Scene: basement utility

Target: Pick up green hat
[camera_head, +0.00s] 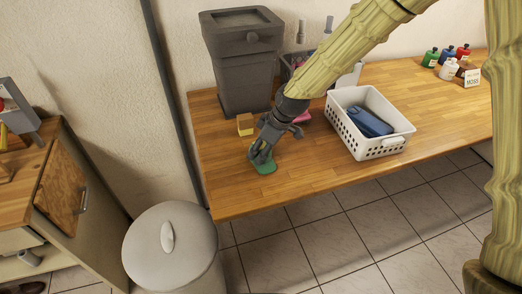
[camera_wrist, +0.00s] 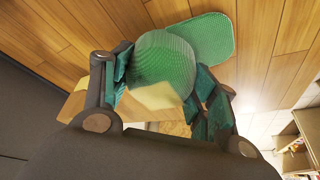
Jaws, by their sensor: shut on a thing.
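The green hat (camera_head: 266,167) is at the left front part of the wooden worktop (camera_head: 232,190), mostly covered by my gripper (camera_head: 261,156) in the head view. In the wrist view the hat (camera_wrist: 163,55) shows a rounded, ribbed crown and a flat brim (camera_wrist: 208,38). A pale patch shows on the near side of the crown. My gripper (camera_wrist: 163,78) is shut on the crown, with one finger on each side. The brim lies at or just above the wood; I cannot tell whether it touches.
A yellow-brown block (camera_head: 245,124) and a dark grey bin (camera_head: 243,60) stand behind the gripper. A pink item (camera_head: 302,117) is close by. A white basket (camera_head: 355,142) holding a blue item (camera_head: 370,122) stands right. Several small bottles (camera_head: 430,58) stand far right. A lidded grey can (camera_head: 168,245) is below.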

